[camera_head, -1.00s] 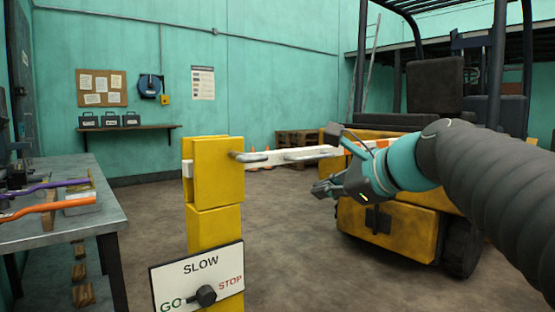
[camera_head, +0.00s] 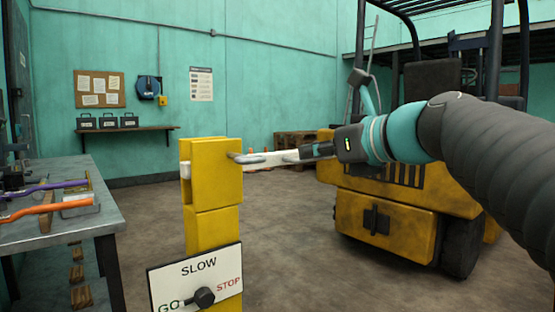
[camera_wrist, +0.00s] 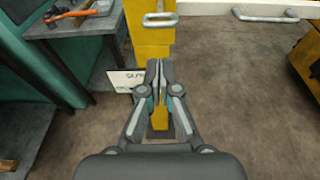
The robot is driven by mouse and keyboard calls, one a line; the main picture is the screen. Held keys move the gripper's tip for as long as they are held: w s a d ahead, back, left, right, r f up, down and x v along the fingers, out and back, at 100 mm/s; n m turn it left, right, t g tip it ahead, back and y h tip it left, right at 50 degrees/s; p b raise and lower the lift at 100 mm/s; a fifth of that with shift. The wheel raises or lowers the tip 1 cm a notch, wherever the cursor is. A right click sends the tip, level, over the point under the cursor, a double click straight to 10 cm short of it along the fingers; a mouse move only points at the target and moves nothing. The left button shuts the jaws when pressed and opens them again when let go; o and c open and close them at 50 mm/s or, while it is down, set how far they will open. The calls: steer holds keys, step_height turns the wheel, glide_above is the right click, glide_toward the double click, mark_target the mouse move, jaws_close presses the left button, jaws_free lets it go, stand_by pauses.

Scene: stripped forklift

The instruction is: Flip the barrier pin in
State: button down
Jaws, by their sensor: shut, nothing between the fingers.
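The yellow barrier post (camera_head: 216,170) stands left of centre with a white barrier arm (camera_head: 265,160) reaching right from its top. A grey looped handle (camera_head: 245,157), which looks like the barrier pin, sticks out from the post's right side. It also shows in the wrist view (camera_wrist: 160,19), beyond my fingertips. A second grey loop (camera_wrist: 265,13) lies along the white arm. My gripper (camera_head: 306,151) is shut and empty, pointing left at about the height of the arm. In the wrist view my shut fingers (camera_wrist: 158,64) appear below the post's loop. Any contact is unclear.
A SLOW/GO/STOP sign with a black knob (camera_head: 204,296) is on the post's front. A workbench (camera_head: 95,215) with tools stands left. The yellow forklift (camera_head: 400,205) stands right, behind my arm. Bare floor lies between post and forklift.

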mark_target(257, 160)
steer(key=x, duration=1.4)
